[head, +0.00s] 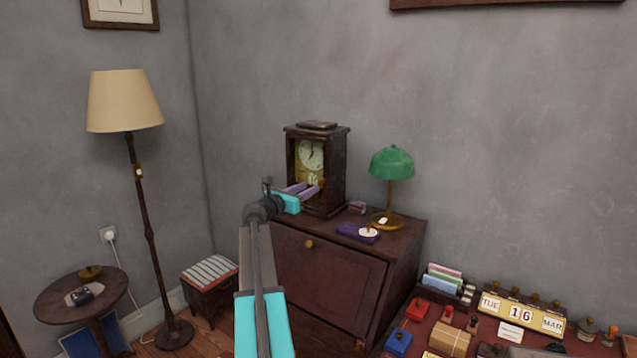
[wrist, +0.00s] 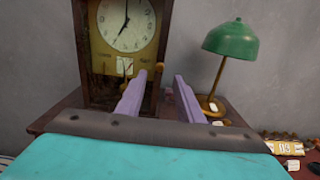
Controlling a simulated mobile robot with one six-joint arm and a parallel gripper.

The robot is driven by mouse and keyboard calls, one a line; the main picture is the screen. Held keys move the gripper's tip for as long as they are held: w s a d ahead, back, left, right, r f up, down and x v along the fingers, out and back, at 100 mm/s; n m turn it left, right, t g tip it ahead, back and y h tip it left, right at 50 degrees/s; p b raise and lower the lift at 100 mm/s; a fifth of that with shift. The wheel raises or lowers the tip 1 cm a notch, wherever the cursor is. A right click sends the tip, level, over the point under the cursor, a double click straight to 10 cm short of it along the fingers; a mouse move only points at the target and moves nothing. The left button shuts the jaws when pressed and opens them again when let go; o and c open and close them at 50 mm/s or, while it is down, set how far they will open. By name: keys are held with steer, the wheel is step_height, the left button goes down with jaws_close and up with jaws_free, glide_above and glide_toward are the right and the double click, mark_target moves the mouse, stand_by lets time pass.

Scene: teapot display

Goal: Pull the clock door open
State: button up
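The clock is a dark wooden case (head: 332,165) with a pale dial, standing on a wooden cabinet. It also shows in the wrist view (wrist: 163,45), and its front door looks closed there. A small brass knob (wrist: 157,70) sits at the door's right edge. My gripper (head: 310,190) is in front of the clock's lower front. In the wrist view its two purple fingers (wrist: 160,78) are apart, with the knob showing between their tips. I cannot tell whether either finger touches it. The fingers hide part of the clock's lower front.
A green desk lamp (head: 391,164) stands right of the clock on the cabinet (head: 400,250). A purple box with a pale round top (head: 358,233) lies in front of the lamp. A floor lamp (head: 125,102) and a small round table (head: 55,299) are at left.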

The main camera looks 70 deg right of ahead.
mark_target(321, 182)
steer(key=shift+p+x, duration=0.75)
steer(key=shift+x, duration=2.9)
jaws_close()
